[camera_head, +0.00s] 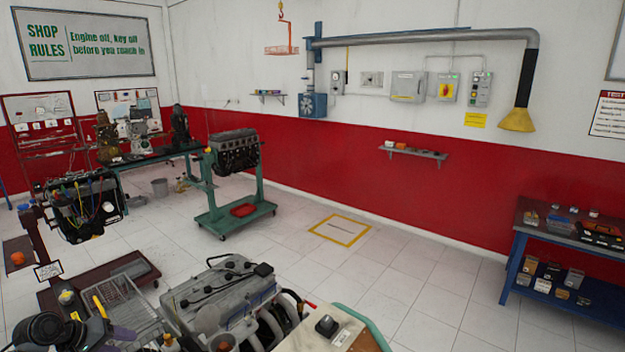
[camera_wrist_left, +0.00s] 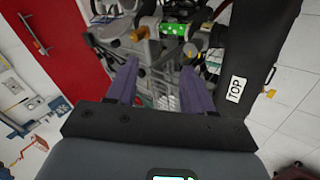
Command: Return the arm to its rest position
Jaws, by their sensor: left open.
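My left arm comes in at the bottom left corner of the head view, with its dark gripper (camera_head: 120,333) partly cut off there. One purple finger shows near a wire basket (camera_head: 118,298). In the left wrist view the two purple fingers of my left gripper (camera_wrist_left: 158,66) are spread apart, with nothing held between them. Behind them are grey wire mesh and engine parts, apart from the fingers as far as I can tell. My right gripper is not in view.
A grey engine (camera_head: 220,300) with hoses stands close at the bottom centre. Another engine (camera_head: 85,205) hangs on a stand at the left. A green engine stand (camera_head: 235,212) is farther back. A blue shelf bench (camera_head: 520,245) is at the right.

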